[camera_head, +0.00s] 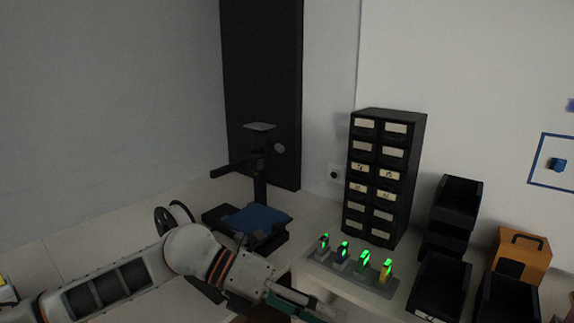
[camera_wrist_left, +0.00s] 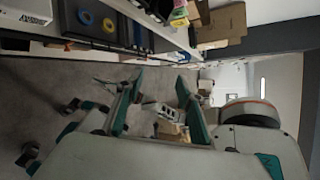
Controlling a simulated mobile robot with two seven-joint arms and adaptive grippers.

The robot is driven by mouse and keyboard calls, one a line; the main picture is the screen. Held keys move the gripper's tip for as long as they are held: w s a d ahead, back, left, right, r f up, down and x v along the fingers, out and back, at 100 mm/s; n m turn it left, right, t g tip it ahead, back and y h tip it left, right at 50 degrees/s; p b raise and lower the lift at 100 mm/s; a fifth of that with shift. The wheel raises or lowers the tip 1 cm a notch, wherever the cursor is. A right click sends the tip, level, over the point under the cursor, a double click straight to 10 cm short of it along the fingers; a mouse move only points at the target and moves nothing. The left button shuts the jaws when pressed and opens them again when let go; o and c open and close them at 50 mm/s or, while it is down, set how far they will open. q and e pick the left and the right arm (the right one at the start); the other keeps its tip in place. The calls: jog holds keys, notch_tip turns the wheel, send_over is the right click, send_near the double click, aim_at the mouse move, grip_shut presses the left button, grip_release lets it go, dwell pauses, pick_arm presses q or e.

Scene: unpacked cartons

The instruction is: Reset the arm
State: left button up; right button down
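My left arm (camera_head: 120,285) comes in from the left along the bottom of the head view. Its left gripper (camera_head: 305,303) is low in the picture, near the front edge of the white worktop. In the left wrist view the two teal fingers of the left gripper (camera_wrist_left: 158,95) stand wide apart. Nothing is between them except the far background, with the floor and some boxes seen through the gap. My right arm and right gripper are in neither view.
On the worktop are a 3D printer with a blue bed (camera_head: 255,219), a black drawer cabinet (camera_head: 384,175), a grey rack with green-lit devices (camera_head: 350,268), black bins (camera_head: 440,285) and an orange box (camera_head: 520,255). Cardboard boxes (camera_wrist_left: 222,22) show in the wrist view.

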pick_arm(q)
jog(key=s+d+r+n+h, duration=0.1)
jog(key=d+r+n+h, duration=0.2)
jog(key=n+h, duration=0.25)
jog(key=w+a+f+n+t+y, duration=0.35)
jog(key=a+f+n+t, duration=0.25)
jog(key=n+t, duration=0.45)
jog(key=w+a+f+n+t+y, duration=0.2)
jog(key=w+a+f+n+t, duration=0.4)
jog(key=n+t, duration=0.45)
jog(key=s+a+f+n+g+y, duration=0.2)
jog(key=s+a+f+n+y, duration=0.1)
jog(key=f, duration=0.7)
jog(key=s+a+f+n+g+y, duration=0.3)
jog(key=s+a+f+n+y, duration=0.1)
jog(key=s+a+f, duration=0.4)
jog(key=s+a+f+n+g+y, duration=0.2)
jog(key=s+a+f+n, duration=0.4)
jog(key=f, duration=0.5)
jog(key=shift+s+f+y, duration=0.3)
jog(key=shift+s+y, duration=0.25)
jog(key=shift+y, duration=0.15)
